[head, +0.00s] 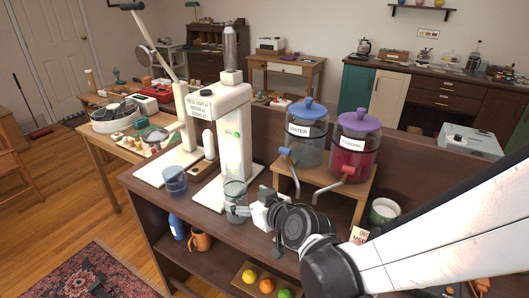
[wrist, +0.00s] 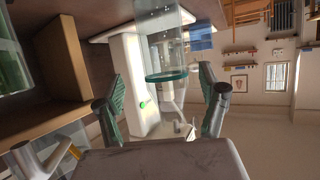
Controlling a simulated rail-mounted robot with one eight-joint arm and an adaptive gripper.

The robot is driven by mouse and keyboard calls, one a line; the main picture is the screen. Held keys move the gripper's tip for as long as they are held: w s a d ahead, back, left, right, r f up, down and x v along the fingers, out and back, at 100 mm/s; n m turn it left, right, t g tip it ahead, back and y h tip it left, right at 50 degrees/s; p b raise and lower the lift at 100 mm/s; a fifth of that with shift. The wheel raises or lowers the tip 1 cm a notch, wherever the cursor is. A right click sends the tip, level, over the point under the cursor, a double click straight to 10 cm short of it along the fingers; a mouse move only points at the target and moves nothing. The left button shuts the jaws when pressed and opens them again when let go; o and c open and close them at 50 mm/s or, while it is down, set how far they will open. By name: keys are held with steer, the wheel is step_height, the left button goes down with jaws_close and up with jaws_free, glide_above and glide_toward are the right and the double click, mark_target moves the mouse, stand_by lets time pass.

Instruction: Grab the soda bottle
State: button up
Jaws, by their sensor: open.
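The soda bottle is probably the clear cylinder (head: 236,190) standing upright on the base of the white soda machine (head: 234,140). In the wrist view, which appears upside down, a clear cylinder (wrist: 165,35) with a teal rim hangs down from the top edge. My gripper (head: 247,211) is open at the right side of the clear cylinder in the head view. In the wrist view its two fingers (wrist: 162,85) are spread wide, with the cylinder's rim ahead between them. I cannot tell whether a finger touches it. Nothing is held.
A blue cup (head: 174,182) stands left of the machine. Two lidded dispensers, blue (head: 306,140) and purple (head: 354,150), stand on a wooden riser (head: 345,190) behind my gripper. A pale green cup (head: 383,211) is at the right. The lower shelf holds an orange mug (head: 200,241) and fruit (head: 267,285).

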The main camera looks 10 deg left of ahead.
steer(key=shift+s+a+b+x, duration=0.1)
steer(key=shift+b+x, duration=0.1)
steer(key=shift+x, duration=1.25)
steer(key=shift+s+a+b+x, duration=0.1)
steer(key=shift+s+b+x, duration=0.05)
steer(key=shift+x, duration=1.25)
steer(key=c, duration=1.7)
